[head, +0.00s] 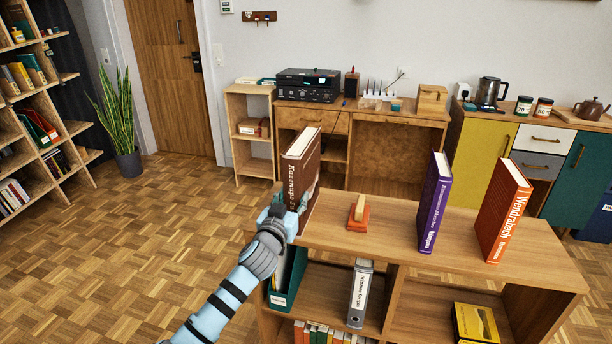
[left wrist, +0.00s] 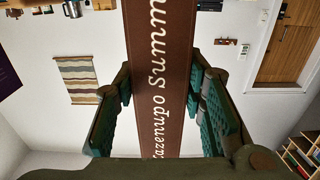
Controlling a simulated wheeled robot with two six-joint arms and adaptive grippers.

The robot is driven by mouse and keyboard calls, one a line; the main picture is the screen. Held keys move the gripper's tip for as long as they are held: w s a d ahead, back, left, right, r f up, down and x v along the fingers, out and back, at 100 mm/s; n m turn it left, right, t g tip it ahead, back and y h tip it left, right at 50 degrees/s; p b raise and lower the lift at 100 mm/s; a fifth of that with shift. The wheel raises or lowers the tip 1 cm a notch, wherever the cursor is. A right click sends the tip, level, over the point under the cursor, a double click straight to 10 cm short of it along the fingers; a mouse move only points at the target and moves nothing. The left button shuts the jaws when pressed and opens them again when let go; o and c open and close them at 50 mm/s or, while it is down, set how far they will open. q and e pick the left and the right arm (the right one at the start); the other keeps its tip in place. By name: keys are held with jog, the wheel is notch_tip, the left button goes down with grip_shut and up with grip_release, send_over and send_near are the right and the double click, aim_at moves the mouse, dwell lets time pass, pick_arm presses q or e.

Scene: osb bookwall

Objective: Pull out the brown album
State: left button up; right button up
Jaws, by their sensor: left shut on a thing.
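The brown album (head: 300,165) is upright at the left end of the low wooden shelf's top (head: 390,238), its lettered spine facing me. My left gripper (head: 287,208) is shut on the lower part of the album. In the left wrist view the brown spine (left wrist: 158,70) with white lettering runs between the two green-padded fingers (left wrist: 160,95). The album's lower edge is hidden behind the gripper, so I cannot tell whether it touches the shelf top. My right gripper is not in view.
A small wooden block on a red base (head: 358,214) stands just right of the album. A purple book (head: 435,202) and an orange-red book (head: 501,212) stand further right. Parquet floor (head: 150,225) is clear at left.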

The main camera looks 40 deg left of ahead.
pick_arm(q)
jog(key=shift+s, duration=0.15)
jog(key=o, duration=1.4)
jog(key=shift+f, duration=0.15)
jog(key=shift+c, duration=0.5)
